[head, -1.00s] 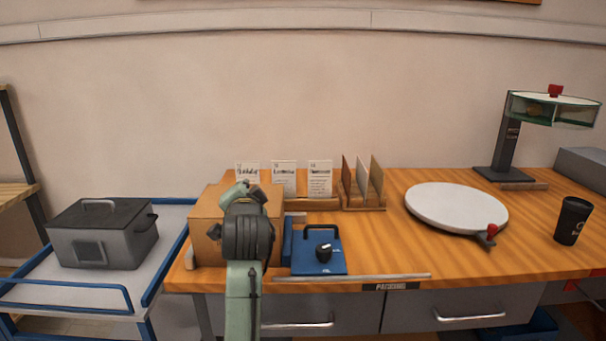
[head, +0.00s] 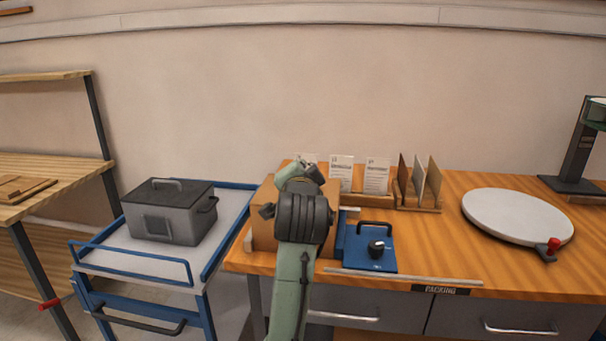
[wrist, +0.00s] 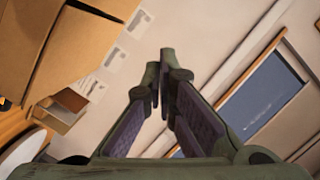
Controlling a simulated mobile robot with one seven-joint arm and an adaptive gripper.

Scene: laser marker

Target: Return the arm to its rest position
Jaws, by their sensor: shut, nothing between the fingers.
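My arm (head: 295,262) rises from the bottom of the head view, in front of the packing bench. Its wrist covers part of a brown cardboard box (head: 264,231) at the bench's left end. My gripper (wrist: 162,72) shows in the wrist view with its fingertips together and nothing between them. In the head view the fingers are mostly hidden behind the wrist. The wrist view also shows the brown box (wrist: 88,50) at the upper left, apart from the fingers, with the wall behind.
Card holders and upright boards (head: 419,185) stand behind. A round white turntable (head: 517,214) is at the right. A blue-railed cart (head: 110,255) carries a grey lidded case (head: 172,214) at the left.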

